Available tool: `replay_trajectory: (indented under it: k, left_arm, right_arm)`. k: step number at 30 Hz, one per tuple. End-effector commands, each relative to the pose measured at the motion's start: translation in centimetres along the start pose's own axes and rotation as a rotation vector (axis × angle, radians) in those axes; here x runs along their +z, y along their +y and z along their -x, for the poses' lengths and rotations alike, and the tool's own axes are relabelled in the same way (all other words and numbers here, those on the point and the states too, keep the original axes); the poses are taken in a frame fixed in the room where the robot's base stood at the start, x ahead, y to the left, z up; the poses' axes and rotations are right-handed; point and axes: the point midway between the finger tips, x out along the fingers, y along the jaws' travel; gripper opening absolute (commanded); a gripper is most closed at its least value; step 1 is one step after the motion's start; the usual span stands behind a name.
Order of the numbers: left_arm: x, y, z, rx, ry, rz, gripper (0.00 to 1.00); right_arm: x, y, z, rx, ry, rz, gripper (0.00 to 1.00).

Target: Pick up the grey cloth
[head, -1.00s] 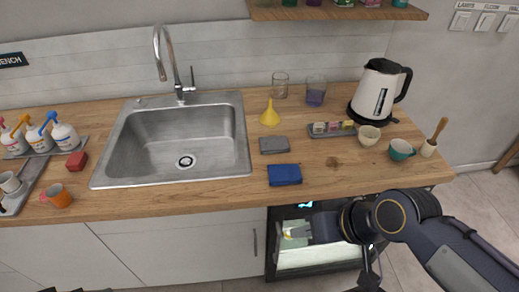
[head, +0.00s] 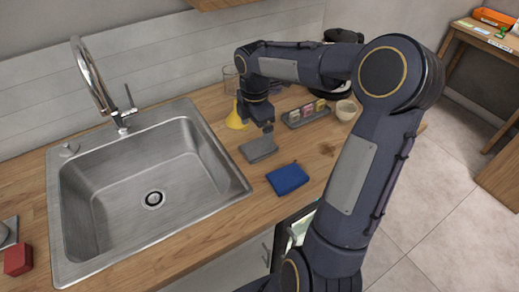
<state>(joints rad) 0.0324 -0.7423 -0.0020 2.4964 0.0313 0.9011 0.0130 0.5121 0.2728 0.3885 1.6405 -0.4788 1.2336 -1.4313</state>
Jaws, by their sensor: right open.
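The grey cloth (head: 259,149) lies folded flat on the wooden counter, right of the sink and behind a blue folded cloth (head: 287,179). My right gripper (head: 267,127) points down just behind the grey cloth's right end, a little above the counter. It is open and holds nothing that I can see; its fingers are small and partly hidden in this view. I cannot tell whether it touches the cloth. My left gripper is out of view.
A yellow funnel (head: 235,120) stands close left of my right gripper. A small tray (head: 305,115) with little boxes and a beige bowl (head: 346,110) are to the right. The steel sink (head: 222,172) lies left. A red sponge-like block (head: 18,259) is at lower left.

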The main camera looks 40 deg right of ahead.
Motion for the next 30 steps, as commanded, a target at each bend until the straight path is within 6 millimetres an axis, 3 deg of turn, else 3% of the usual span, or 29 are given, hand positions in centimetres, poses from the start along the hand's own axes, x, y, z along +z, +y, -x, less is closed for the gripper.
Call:
replay_trajectory:
  k: [15, 25, 30]
  left_arm:
    - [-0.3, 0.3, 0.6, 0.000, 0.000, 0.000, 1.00]
    - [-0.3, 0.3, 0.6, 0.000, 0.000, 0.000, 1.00]
    - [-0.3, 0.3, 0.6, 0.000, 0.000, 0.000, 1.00]
  right_arm:
    - [0.1, 0.3, -6.6, -0.005, 0.002, 0.011, 0.98]
    - [0.1, 0.4, -7.6, -0.001, 0.001, 0.011, 0.98]
    - [0.1, 0.4, -7.6, -0.001, 0.001, 0.010, 0.78]
